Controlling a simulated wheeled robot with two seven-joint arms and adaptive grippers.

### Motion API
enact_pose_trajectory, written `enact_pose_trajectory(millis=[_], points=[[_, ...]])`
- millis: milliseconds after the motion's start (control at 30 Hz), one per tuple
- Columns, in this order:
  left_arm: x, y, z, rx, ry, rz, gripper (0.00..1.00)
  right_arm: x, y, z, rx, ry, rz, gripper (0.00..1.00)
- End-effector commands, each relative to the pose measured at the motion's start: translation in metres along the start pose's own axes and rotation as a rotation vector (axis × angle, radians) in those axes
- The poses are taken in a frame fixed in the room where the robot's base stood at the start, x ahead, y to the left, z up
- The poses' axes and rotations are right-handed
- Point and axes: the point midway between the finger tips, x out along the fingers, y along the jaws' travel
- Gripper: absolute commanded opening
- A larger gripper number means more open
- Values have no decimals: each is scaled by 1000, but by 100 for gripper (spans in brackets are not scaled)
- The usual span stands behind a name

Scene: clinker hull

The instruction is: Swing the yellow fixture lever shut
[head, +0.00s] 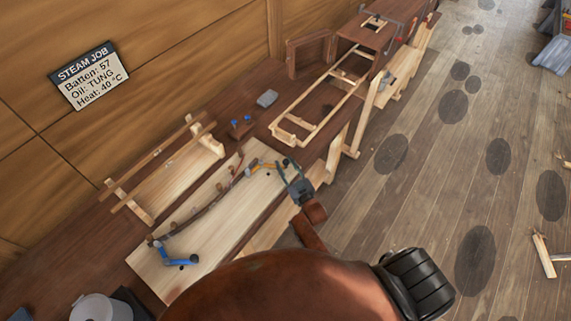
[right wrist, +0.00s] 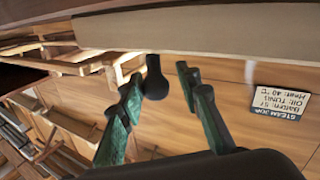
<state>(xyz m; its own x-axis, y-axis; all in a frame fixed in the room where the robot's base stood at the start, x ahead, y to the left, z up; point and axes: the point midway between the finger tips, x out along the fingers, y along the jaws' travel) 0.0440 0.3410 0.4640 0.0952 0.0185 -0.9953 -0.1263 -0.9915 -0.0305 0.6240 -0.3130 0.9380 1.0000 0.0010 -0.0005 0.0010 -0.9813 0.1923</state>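The yellow lever (head: 262,166) sits at the far right end of the pale fixture board (head: 218,222), near a dark curved batten (head: 208,208). A blue lever (head: 176,258) is at the board's near left end. My right gripper (head: 291,173) is at the yellow lever's outer end, over the board's right edge. In the right wrist view its green fingers (right wrist: 161,82) are apart, with a dark rounded knob (right wrist: 154,80) showing between the tips. I cannot tell whether either finger touches it. My left gripper is not in view.
A wooden rack with slats (head: 165,170) stands behind the board. A grey block (head: 267,98) and small blue-topped items (head: 240,124) lie on the bench. A long wooden frame (head: 325,95) lies farther right. A sign (head: 90,75) hangs on the wall.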

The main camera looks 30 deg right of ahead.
Motion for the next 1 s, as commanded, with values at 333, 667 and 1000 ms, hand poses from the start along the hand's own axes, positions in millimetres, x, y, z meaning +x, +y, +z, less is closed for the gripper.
enact_pose_trajectory(millis=[333, 667, 1000], points=[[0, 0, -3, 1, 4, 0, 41, 0, 0, 0, 0, 0, 0, 41], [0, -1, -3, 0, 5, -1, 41, -33, 0, 2, 0, -3, 0, 41], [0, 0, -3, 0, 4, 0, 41, -100, 0, 1, 0, -1, 0, 41]])
